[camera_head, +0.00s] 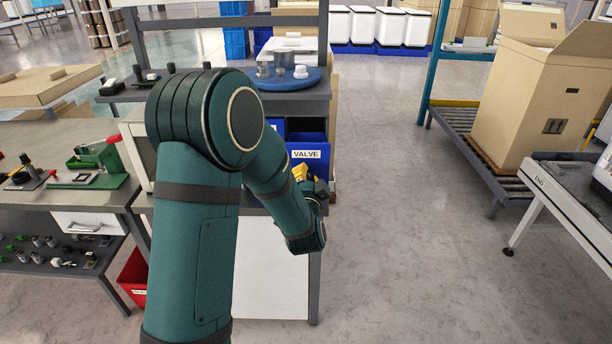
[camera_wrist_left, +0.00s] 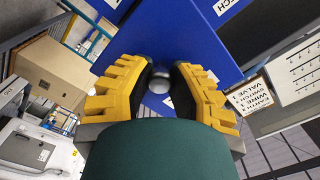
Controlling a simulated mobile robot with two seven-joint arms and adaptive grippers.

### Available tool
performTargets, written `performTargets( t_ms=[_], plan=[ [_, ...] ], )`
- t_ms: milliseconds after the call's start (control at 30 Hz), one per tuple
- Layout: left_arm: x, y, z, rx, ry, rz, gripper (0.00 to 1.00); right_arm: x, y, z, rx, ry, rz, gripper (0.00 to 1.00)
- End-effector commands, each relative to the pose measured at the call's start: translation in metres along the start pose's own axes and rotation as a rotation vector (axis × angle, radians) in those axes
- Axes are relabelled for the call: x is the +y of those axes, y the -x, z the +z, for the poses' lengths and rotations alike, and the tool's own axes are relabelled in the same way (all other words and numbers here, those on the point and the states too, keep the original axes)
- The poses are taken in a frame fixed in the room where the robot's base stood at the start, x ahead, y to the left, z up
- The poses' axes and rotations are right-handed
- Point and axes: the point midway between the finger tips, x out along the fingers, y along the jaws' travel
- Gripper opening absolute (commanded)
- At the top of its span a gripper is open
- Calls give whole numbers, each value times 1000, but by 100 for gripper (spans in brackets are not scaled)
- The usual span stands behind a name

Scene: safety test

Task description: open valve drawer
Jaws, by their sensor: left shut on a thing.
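The valve drawer (camera_head: 307,155) is a blue box front with a white VALVE label, in the bench unit right of my arm in the head view. A dark blue hollow shows above its front edge; how far it is pulled out I cannot tell. My left gripper (camera_head: 301,173) is at the lower part of this front, its yellow fingers partly hidden by my wrist. In the wrist view, the left gripper (camera_wrist_left: 164,76) has its fingers on either side of a round grey knob (camera_wrist_left: 158,83) on a blue panel, and is shut on it. My right gripper is not in view.
A round blue tray (camera_head: 287,82) with grey parts stands on the unit's top. A workbench (camera_head: 30,140) with a green fixture is at the left, with a red bin (camera_head: 133,278) below. A conveyor with a cardboard box (camera_head: 535,105) is at the right. The floor between is clear.

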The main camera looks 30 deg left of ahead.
Motion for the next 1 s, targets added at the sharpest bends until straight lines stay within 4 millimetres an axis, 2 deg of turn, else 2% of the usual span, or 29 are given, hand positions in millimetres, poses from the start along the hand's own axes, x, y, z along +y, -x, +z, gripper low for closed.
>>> performTargets(
  t_ms=[167, 200, 267, 567, 667, 1000],
  plan=[
    [0, 0, -2, 5, 2, -1, 0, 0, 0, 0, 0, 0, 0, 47],
    [0, 0, -2, 5, 2, -1, 35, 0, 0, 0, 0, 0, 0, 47],
    [0, 0, -2, 5, 2, -1, 54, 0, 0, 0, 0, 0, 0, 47],
    [0, 0, -1, 2, 1, 0, 54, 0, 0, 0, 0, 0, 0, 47],
    [0, 6, -1, 2, 1, 0, 54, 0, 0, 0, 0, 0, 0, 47],
    [0, 57, -2, 3, 1, 2, 54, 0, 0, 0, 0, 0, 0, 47]
  ],
)
